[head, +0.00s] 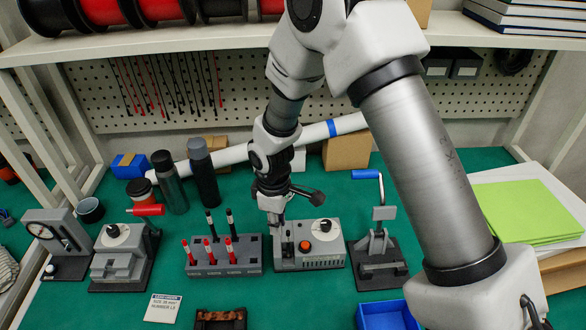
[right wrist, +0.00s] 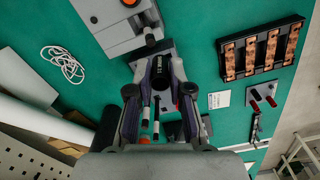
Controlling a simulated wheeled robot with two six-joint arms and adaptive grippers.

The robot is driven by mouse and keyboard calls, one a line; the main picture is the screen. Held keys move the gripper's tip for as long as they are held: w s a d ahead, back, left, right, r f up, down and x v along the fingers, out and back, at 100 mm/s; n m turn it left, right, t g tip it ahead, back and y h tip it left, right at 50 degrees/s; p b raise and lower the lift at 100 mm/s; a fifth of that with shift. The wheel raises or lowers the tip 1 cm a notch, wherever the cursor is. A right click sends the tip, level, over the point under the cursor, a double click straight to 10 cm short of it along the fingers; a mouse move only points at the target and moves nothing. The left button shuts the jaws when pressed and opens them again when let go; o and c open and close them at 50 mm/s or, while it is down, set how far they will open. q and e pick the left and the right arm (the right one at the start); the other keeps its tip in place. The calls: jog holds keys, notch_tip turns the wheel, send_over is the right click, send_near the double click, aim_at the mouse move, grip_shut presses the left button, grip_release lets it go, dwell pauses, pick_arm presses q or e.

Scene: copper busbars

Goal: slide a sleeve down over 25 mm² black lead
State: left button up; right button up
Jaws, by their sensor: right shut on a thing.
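My right gripper (head: 274,214) points down beside the grey tester-like unit with an orange button (head: 308,258), near the right end of the lead rack (head: 224,268). In the right wrist view its fingers (right wrist: 158,88) are closed on a small dark piece (right wrist: 161,76) with pale marking. I cannot tell whether this is a sleeve or a lead. Two black leads (head: 230,224) stand upright at the rack's back. Several red leads with pale bands (head: 208,250) stand in front. The black leads also show in the wrist view (right wrist: 156,125). My left gripper is out of view.
A hand press with a blue handle (head: 378,250) stands right of the unit, above a blue tray (head: 388,316). A printed card (head: 162,308) lies front left. Two grey machines (head: 120,255) (head: 58,240) stand at left. Dark bottles (head: 203,172) stand behind the rack.

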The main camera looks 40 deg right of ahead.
pick_arm(q)
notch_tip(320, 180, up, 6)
jog(key=p, duration=0.3)
pick_arm(e)
jog(key=n+b, duration=0.1)
jog(key=d+r+n+b, duration=0.1)
jog(key=s+n+b, duration=0.1)
jog(key=shift+d+r+n+b, duration=0.25)
jog(key=shift+d+n+b, duration=0.1)
jog(key=shift+n+b, duration=0.05)
jog(key=shift+d+f, duration=0.2)
jog(key=shift+f, duration=0.05)
jog(key=shift+s+d+b, duration=0.1)
jog(key=shift+d+b, duration=0.05)
jog(key=shift+b, duration=0.15)
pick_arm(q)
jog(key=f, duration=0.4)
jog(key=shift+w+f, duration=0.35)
pick_arm(e)
jog(key=shift+a+r, duration=0.1)
jog(key=shift+a, duration=0.15)
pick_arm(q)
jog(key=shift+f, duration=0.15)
pick_arm(e)
jog(key=shift+d+f, duration=0.15)
jog(key=shift+f, duration=0.3)
